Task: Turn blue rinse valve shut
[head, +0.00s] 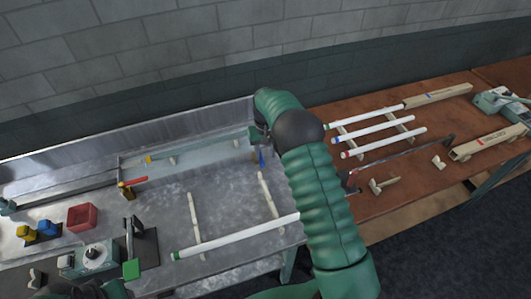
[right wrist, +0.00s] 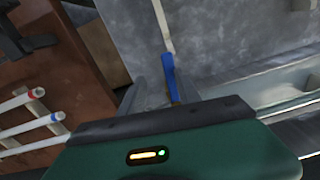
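The blue rinse valve handle (head: 261,158) stands by the rear trough of the metal sink bench. In the right wrist view the blue handle (right wrist: 170,78) is a narrow upright lever between the two grey fingers of my right gripper (right wrist: 160,92). The fingers are apart, with a gap on the left of the lever; the lever is close to the right finger, and I cannot tell whether they touch. In the head view my right gripper (head: 259,135) is partly hidden behind my arm. Only a dark and green part of my left arm shows at the bottom left edge.
A red-handled valve (head: 130,183) stands left on the bench. A long white tube (head: 236,236) lies across supports in front. A red bin (head: 81,217) is at the left.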

